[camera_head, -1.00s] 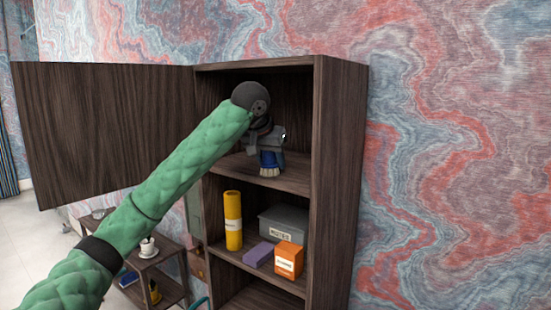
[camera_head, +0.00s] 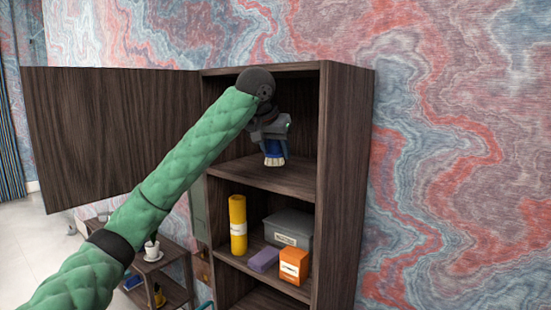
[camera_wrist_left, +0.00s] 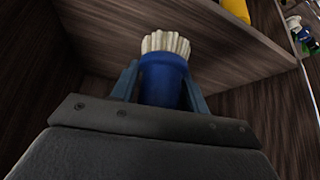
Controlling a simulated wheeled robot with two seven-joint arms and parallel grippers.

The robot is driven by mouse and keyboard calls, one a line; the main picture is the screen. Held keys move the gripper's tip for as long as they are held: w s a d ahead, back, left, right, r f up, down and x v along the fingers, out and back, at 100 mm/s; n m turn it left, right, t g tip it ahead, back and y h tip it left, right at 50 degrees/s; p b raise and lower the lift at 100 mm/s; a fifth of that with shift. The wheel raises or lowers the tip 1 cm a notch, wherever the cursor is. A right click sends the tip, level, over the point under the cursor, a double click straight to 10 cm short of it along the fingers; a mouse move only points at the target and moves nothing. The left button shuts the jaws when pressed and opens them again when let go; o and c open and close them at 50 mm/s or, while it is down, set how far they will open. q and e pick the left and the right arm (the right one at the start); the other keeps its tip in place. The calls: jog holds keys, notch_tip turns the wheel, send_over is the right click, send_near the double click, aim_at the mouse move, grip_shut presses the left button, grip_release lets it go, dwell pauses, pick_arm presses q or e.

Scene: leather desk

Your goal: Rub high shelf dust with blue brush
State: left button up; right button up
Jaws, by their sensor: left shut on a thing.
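The blue brush (camera_head: 274,152) is held bristles down in my left gripper (camera_head: 273,140), inside the upper compartment of the dark wooden cabinet. In the left wrist view the blue brush body (camera_wrist_left: 163,80) sits between the two fingers (camera_wrist_left: 160,85), with its pale bristles pointing away from the gripper. The high shelf board (camera_head: 290,180) lies below the brush; the bristle tips appear a little above it. I cannot make out any dust on the shelf. My right gripper is not in view.
The cabinet door (camera_head: 110,135) stands open to the left. The shelf below holds a yellow cylinder (camera_head: 238,225), a grey box (camera_head: 290,229), a purple block (camera_head: 264,260) and an orange box (camera_head: 294,266). A small side table (camera_head: 165,262) with a cup stands lower left.

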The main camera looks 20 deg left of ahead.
pick_arm(q)
jog(key=shift+r, duration=0.85)
jog(key=shift+r, duration=0.1)
jog(key=shift+r, duration=1.4)
